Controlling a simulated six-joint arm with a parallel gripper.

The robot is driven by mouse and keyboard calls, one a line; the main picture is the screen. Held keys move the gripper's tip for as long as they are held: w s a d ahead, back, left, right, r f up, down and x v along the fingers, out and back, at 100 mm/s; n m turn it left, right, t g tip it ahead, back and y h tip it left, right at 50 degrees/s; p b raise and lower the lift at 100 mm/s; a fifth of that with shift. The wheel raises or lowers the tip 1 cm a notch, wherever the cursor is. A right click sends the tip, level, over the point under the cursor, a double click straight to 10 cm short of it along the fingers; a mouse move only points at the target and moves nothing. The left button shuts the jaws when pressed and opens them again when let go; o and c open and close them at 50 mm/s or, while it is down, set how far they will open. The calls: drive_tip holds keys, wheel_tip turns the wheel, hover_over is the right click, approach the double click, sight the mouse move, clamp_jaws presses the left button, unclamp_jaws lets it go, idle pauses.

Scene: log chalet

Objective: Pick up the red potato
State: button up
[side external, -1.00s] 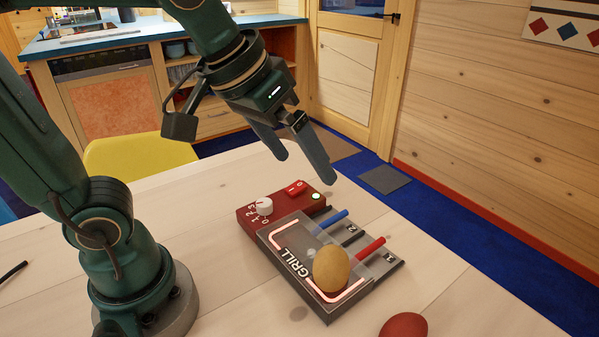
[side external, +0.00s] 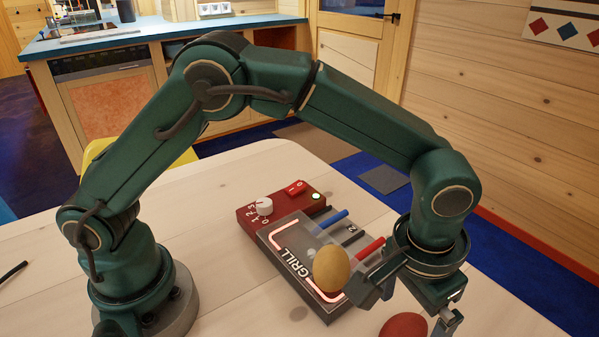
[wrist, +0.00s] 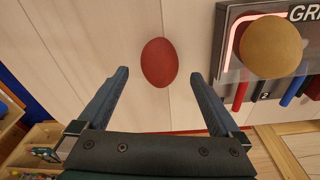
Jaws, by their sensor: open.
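The red potato (side external: 404,325) lies on the pale wooden table at the bottom of the side view, partly cut off by the frame edge and partly behind my gripper. In the wrist view the red potato (wrist: 159,62) lies just beyond the fingertips, centred between them. My gripper (wrist: 159,76) is open and empty, its two fingers spread wider than the potato. In the side view my gripper (side external: 440,325) is above and close beside the potato; its fingertips are partly out of frame.
A grill (side external: 290,262) with a red control panel (side external: 245,215) stands beside the potato, its heating element glowing. A yellow-brown potato (side external: 331,268) sits on it, close to my wrist. Red (side external: 369,249) and blue (side external: 333,219) handles stick out from the grill.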

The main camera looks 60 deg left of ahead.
sight(405, 328)
drive_tip(key=shift+w+f, duration=0.15)
drive_tip(key=shift+f, duration=0.95)
drive_tip(key=shift+w+f, duration=0.1)
drive_tip(key=shift+f, duration=1)
drive_tip(key=c, duration=1.4)
drive_tip(key=shift+r, duration=0.1)
